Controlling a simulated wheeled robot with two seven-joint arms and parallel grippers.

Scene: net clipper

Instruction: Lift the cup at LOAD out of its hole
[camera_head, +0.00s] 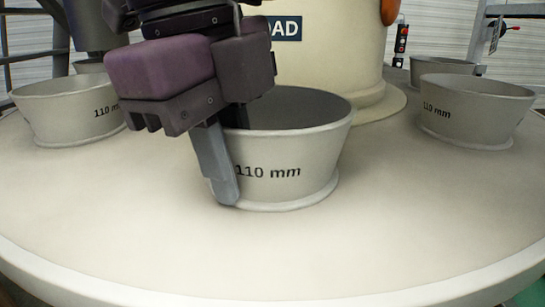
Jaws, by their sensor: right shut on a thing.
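The cup at LOAD (300,155) is a light grey, flared cup marked "110 mm", upright in the middle of the round table (280,245). Its lower flange appears level with the table top, with no clear gap beneath it. My right gripper (230,160) comes down from above and is shut on the cup's left wall. One grey finger lies against the outside of the wall, reaching down to the flange. The other finger goes inside the rim and is mostly hidden. My left gripper is out of the picture.
Similar cups stand at the left (65,110) and right (475,110), with another at the back right (443,70). A cream central drum (335,55) with the LOAD sign (284,29) rises close behind the middle cup. The table's front is clear.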

